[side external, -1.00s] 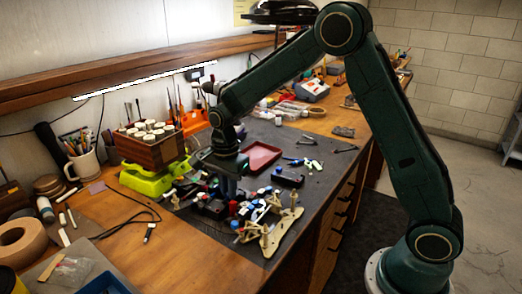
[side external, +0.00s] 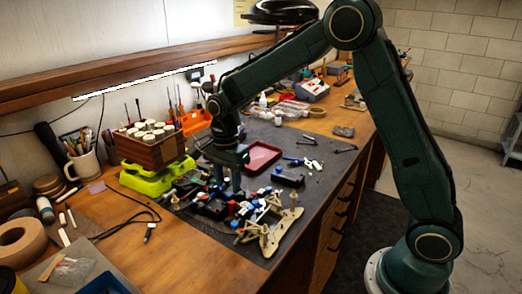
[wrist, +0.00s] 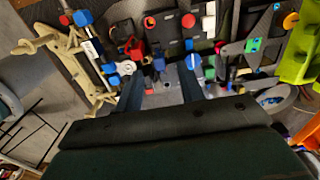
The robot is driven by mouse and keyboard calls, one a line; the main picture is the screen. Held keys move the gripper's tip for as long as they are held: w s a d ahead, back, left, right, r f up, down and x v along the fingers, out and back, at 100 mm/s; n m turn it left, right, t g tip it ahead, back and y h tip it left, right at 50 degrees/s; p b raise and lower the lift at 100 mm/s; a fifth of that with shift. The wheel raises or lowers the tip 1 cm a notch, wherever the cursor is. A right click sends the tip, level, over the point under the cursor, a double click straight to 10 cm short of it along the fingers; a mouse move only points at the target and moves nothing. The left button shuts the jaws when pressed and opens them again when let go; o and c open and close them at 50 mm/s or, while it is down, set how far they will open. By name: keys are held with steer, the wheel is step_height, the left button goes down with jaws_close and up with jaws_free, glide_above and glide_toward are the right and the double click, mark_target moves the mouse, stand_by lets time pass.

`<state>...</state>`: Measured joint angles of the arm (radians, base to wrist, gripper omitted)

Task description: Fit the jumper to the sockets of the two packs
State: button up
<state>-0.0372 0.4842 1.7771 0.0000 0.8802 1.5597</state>
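My gripper (wrist: 160,82) points down over the partly built racecar, with its two fingers apart and nothing seen held between them. In the side view my gripper (side external: 228,182) hangs just above the crowded parts. Two dark blocks, which look like the packs, lie beyond the fingertips in the wrist view: one (wrist: 166,32) has a red and a blue cap, the other (wrist: 201,22) is beside it at right. A red part (wrist: 133,48) and a small blue part (wrist: 159,63) lie near the fingertips. I cannot tell which piece is the jumper.
Cream suspension parts (side external: 270,238) stand at the mat's front edge. A green stand (side external: 152,180) carries a wooden box of white-topped jars (side external: 150,150) on the left. A red tray (side external: 262,157) lies behind. A black block (side external: 288,178) and small tools lie to the right.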

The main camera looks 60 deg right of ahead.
mark_target(229, 194)
step_height(229, 194, up, 11)
stand_by(0.4)
stand_by(0.8)
steer(key=s+d+r+n+t, duration=0.1)
steer(key=s+r+n+t, duration=0.2)
steer(key=s, duration=0.4)
steer(key=s+r+n, duration=0.4)
steer(key=s+n, duration=0.2)
steer(key=s, duration=0.2)
steer(key=s+f+n+t, duration=0.2)
steer(key=s+n, duration=0.6)
steer(key=s, duration=0.4)
steer(key=shift+s+d+f+t, duration=0.3)
steer(key=shift+s+d+f, duration=0.05)
steer(key=shift+f, duration=0.15)
